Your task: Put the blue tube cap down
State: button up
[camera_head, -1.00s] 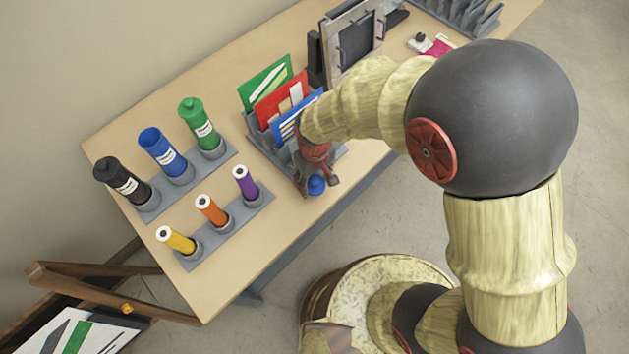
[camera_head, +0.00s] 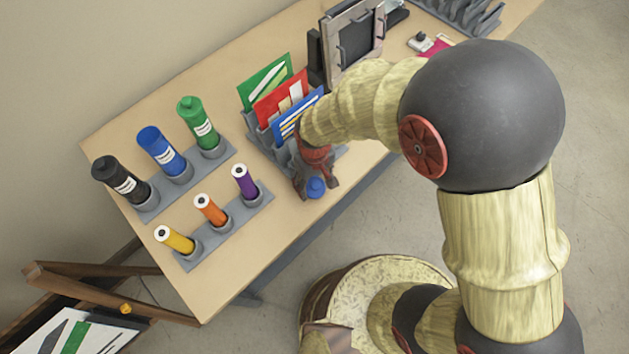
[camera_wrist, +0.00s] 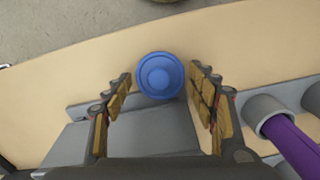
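The blue tube cap (camera_head: 316,187) sits at the front edge of the table, between the fingers of my gripper (camera_head: 316,186). In the wrist view the cap (camera_wrist: 160,76) shows round and from above, with a narrow gap to the finger on each side. My gripper (camera_wrist: 163,80) is open around it and does not appear to touch it. The blue tube (camera_head: 160,149) stands uncapped in the back rack at left, between the black tube (camera_head: 122,181) and the green tube (camera_head: 198,124).
A grey sorter (camera_head: 262,138) with green, red and blue cards stands just behind my gripper. A front rack at left holds yellow, orange and purple tubes (camera_head: 245,182). Bare tabletop (camera_head: 215,284) lies at the front left.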

aim_at(315, 183)
jog(key=shift+o, duration=1.1)
jog(key=shift+r, duration=0.15)
notch_tip(315, 183, up, 13)
jog(key=p, duration=0.3)
jog(key=w+d+r+m+t, duration=0.1)
jog(key=d+r+m+t, duration=0.15)
jog(key=d+r, duration=0.85)
jog(key=s+d+r+m+t, duration=0.3)
jog(key=s+d+r+m, duration=0.2)
jog(key=s+d+r, duration=0.3)
jog(key=d+r, duration=0.3)
jog(key=shift+s+d, duration=0.25)
jog(key=shift+d, duration=0.1)
